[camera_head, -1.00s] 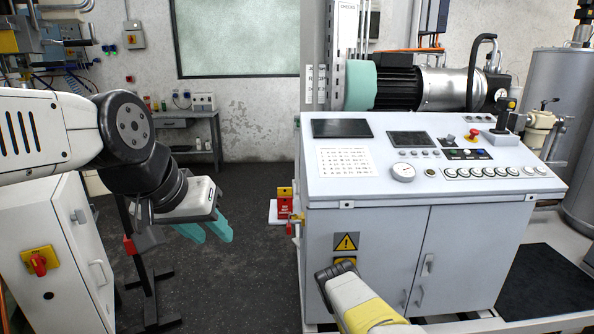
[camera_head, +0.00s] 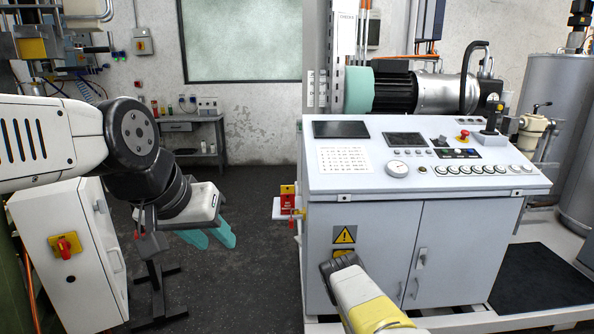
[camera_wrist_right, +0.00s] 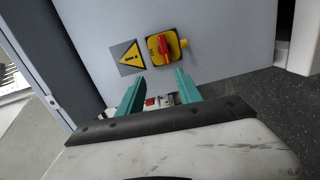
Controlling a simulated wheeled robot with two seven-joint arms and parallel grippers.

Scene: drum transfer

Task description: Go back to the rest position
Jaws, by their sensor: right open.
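My left gripper (camera_head: 212,240) has teal fingers and hangs at the left of the head view, over the dark floor, with nothing seen in it. The head view does not show clearly how far apart its fingers are. My right arm comes in at the bottom centre of the head view, in front of the control cabinet (camera_head: 380,240). In the right wrist view, my right gripper (camera_wrist_right: 158,92) has its two teal fingers apart and empty. Beyond them a red and yellow rotary switch (camera_wrist_right: 165,46) and a yellow warning sign (camera_wrist_right: 131,57) are on the cabinet's face.
A white cabinet (camera_head: 75,270) with a red knob stands at the lower left, close to my left arm. A motor (camera_head: 420,88) sits behind the sloped control panel (camera_head: 430,155). A grey tank (camera_head: 555,110) stands at the right. Dark floor (camera_head: 240,290) lies open between the cabinets.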

